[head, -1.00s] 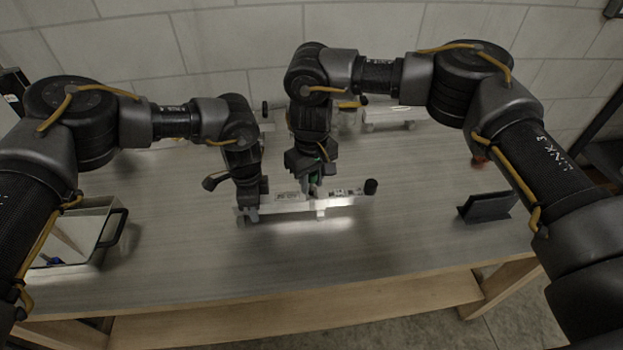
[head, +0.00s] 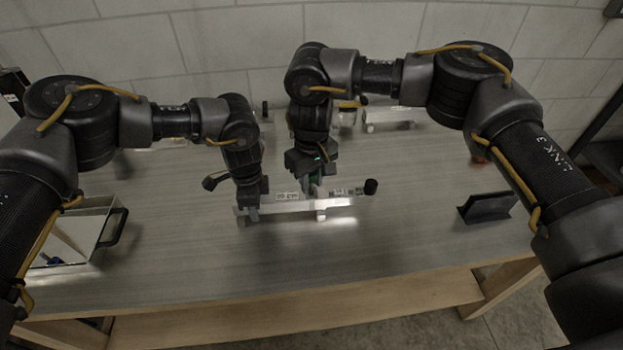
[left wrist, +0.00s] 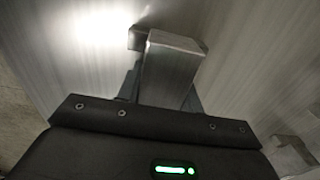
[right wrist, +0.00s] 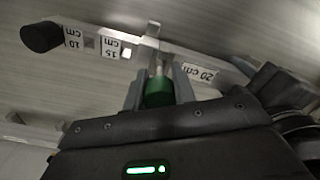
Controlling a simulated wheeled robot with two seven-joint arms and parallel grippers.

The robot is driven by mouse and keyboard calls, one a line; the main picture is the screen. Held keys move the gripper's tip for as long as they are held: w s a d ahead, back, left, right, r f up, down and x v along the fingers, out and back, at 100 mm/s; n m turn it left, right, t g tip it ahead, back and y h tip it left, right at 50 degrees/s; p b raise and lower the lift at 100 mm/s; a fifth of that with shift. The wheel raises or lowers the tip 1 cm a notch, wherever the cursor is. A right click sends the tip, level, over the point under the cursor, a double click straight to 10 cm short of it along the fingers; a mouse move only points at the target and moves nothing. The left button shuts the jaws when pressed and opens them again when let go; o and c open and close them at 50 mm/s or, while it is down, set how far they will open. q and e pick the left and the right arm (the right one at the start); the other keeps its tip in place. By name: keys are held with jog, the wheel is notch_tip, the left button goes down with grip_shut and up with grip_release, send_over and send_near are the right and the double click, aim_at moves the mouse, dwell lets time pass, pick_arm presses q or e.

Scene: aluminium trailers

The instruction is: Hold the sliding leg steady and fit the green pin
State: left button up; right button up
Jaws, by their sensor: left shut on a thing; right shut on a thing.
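The sliding leg (head: 345,197) is a pale metal bar with printed length labels and a black end cap (head: 371,186), lying across the middle of the table. My left gripper (head: 252,208) is shut on its left end; the left wrist view shows a square metal end (left wrist: 172,62) between the fingers. My right gripper (head: 314,180) is over the bar's middle, shut on the green pin (right wrist: 158,92). The right wrist view shows the pin beside a metal bracket (right wrist: 149,40) between the 15 cm and 20 cm labels. I cannot tell whether its tip is in a hole.
A metal tray with a black handle (head: 115,228) is at the table's left. A dark angled stand (head: 486,207) is at the right. Another metal assembly (head: 388,117) lies at the back. The table front is clear.

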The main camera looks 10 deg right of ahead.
jog(key=shift+f, duration=0.85)
jog(key=o, duration=1.1)
jog(key=shift+c, duration=0.2)
notch_tip(320, 180, up, 12)
pick_arm(q)
jog(key=o, duration=1.3)
jog(key=shift+r, duration=0.1)
notch_tip(320, 180, up, 12)
jog(key=shift+d+f, duration=0.1)
